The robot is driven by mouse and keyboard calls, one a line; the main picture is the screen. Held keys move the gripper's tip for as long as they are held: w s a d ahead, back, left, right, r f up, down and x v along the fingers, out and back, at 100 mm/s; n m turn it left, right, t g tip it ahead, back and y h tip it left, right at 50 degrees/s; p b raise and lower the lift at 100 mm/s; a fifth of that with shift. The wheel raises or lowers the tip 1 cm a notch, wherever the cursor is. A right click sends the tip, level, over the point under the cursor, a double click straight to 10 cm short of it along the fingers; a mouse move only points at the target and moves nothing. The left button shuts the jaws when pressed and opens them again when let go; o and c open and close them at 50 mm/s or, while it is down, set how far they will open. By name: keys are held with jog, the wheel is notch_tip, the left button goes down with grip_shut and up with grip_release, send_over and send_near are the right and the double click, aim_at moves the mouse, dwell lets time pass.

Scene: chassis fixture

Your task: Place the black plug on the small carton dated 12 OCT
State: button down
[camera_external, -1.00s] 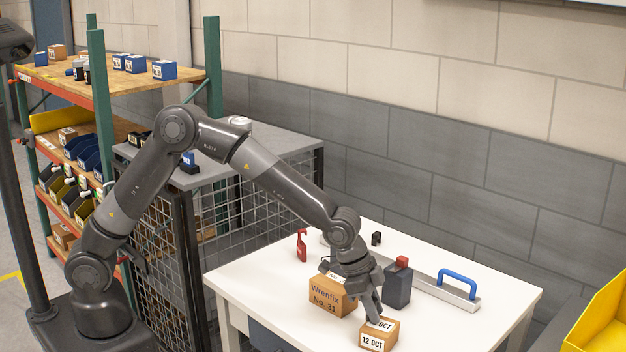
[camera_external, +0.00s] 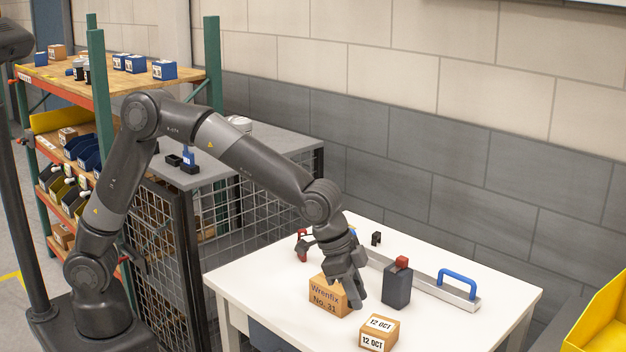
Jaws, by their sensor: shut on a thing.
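The small carton (camera_external: 379,335) is brown, with white 12 OCT labels on its top and front, and stands near the front of the white table. Its top is clear. My gripper (camera_external: 357,296) points down, behind and left of this carton, beside the right side of the Wrenfix carton. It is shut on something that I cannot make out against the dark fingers. A small black piece (camera_external: 376,239) stands at the back of the table, apart from my gripper. I cannot tell whether it is the black plug.
The Wrenfix No. 31 carton (camera_external: 328,297) stands close to my gripper. A dark bottle with a red cap (camera_external: 397,285) stands to the right. Behind are a metal rail with a blue handle (camera_external: 458,279) and a red tool (camera_external: 302,247). The table's right front is clear.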

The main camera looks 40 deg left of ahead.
jog(key=s+r, duration=0.1)
jog(key=s, duration=0.1)
send_over(389, 326)
jog(key=a, duration=0.1)
jog(key=f, duration=0.5)
jog(key=shift+s+a+f, duration=0.1)
jog(key=shift+s+f, duration=0.3)
jog(key=shift+f, duration=2.05)
jog(key=shift+f, duration=0.15)
jog(key=c, duration=1.2)
grip_release()
jog(key=shift+c, duration=0.2)
